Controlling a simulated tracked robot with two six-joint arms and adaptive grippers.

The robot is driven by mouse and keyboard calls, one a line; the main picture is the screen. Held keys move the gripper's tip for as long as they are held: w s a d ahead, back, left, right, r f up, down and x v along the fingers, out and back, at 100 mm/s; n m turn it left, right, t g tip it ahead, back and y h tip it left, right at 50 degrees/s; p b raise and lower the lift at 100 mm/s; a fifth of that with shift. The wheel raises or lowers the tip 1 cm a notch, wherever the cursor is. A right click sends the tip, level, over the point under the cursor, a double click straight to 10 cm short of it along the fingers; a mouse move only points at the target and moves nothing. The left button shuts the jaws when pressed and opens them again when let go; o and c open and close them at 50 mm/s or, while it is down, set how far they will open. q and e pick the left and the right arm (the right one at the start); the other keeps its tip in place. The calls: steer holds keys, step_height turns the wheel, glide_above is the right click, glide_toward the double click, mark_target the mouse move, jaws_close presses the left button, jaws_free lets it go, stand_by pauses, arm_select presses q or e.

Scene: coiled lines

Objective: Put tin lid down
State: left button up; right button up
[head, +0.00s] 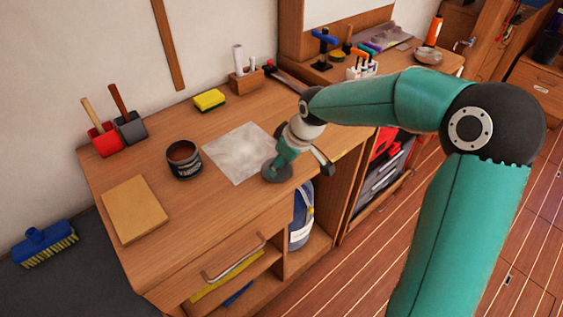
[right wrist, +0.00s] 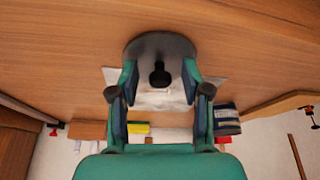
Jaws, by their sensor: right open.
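The tin lid (head: 282,175) is a dark grey disc lying on the wooden worktop, at the near right corner of a pale sheet (head: 236,150). In the right wrist view the lid (right wrist: 160,44) has a black knob (right wrist: 160,75). My right gripper (head: 279,166) is down at the lid. Its fingers (right wrist: 160,80) are apart, one on each side of the knob, with gaps showing. An open dark tin (head: 185,161) with brown contents stands left of the sheet; it also shows in the right wrist view (right wrist: 227,120). My left gripper is not in view.
A tan board (head: 134,209) lies at the front left. Red and grey scoops (head: 104,141), a yellow sponge (head: 210,100) and a wooden holder (head: 245,82) stand along the back. The worktop's front edge is close to the lid.

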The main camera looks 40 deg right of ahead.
steer(key=shift+r, duration=0.1)
steer(key=shift+r+p, duration=0.5)
steer(key=shift+r, duration=0.15)
steer(key=v, duration=1.1)
steer(key=shift+s+r, duration=0.15)
steer(key=shift+s, duration=0.05)
